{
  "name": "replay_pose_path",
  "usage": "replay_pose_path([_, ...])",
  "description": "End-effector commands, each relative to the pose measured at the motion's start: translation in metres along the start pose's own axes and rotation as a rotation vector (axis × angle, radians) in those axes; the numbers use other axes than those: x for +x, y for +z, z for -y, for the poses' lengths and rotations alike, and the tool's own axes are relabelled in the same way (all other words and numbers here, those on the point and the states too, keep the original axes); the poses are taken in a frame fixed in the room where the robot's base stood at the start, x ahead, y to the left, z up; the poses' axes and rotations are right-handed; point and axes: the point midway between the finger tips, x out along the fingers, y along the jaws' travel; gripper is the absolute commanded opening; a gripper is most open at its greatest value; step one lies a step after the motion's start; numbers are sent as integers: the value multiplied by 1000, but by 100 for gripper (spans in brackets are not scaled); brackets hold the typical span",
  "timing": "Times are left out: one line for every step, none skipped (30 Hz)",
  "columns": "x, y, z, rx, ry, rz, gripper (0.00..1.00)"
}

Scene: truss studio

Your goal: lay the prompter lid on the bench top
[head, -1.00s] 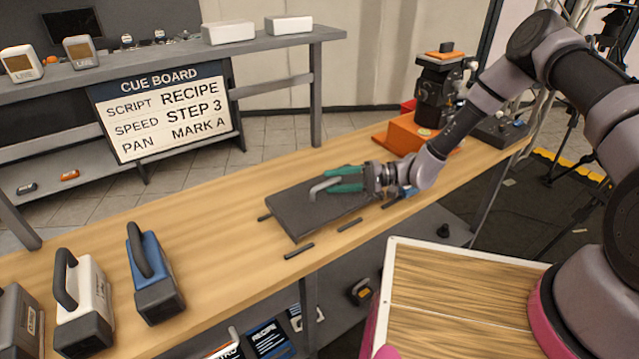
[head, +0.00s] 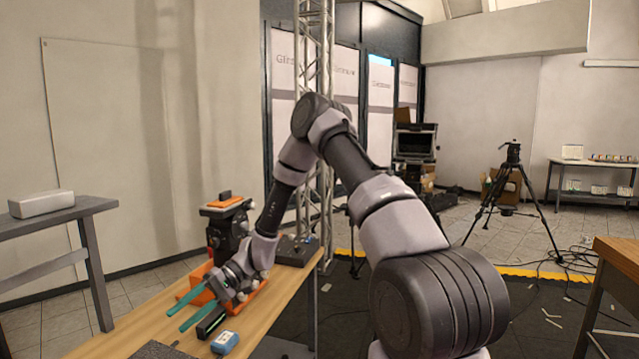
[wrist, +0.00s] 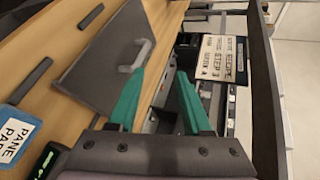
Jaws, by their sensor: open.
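The prompter lid is a dark grey slab with a light grey bar handle. In the wrist view the lid (wrist: 103,65) lies on the wooden bench top (wrist: 65,38), its handle standing up beside the left fingertip. In the head view only a dark corner of the lid (head: 158,351) shows at the bottom edge, on the bench top (head: 268,312). My gripper (head: 174,320) is open, with teal fingers spread and nothing between them. It is above the bench; in the wrist view my gripper (wrist: 160,72) is apart from the handle.
A blue labelled block (head: 224,343) and a black device with a green light (head: 211,321) stand near the bench's front edge. An orange base with a black camera head (head: 228,228) is at the bench's far end. The cue board (wrist: 215,57) shows beyond the bench.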

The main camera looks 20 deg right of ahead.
Motion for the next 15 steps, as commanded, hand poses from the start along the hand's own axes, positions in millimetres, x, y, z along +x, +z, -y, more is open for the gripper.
replay_pose_path([-19, 6, 16, -12, 64, -4, 49])
replay_pose_path([-29, 9, 23, -11, 99, -8, 49])
replay_pose_path([-43, 15, 31, -9, 147, -14, 49])
replay_pose_path([-53, 19, 38, -9, 183, -21, 49])
replay_pose_path([-63, 24, 45, -6, 217, -29, 49])
replay_pose_path([-76, 30, 54, -4, 263, -43, 49])
replay_pose_path([-86, 36, 60, -1, 297, -54, 49])
replay_pose_path([-96, 40, 67, 2, 331, -69, 49])
replay_pose_path([-108, 48, 76, 7, 375, -90, 49])
replay_pose_path([-118, 54, 83, 9, 407, -107, 49])
replay_pose_path([-127, 60, 89, 14, 438, -126, 49])
replay_pose_path([-140, 69, 98, 19, 479, -154, 49])
replay_pose_path([-149, 76, 104, 24, 509, -175, 49])
replay_pose_path([-158, 83, 110, 28, 538, -200, 49])
replay_pose_path([-169, 92, 118, 36, 574, -233, 49])
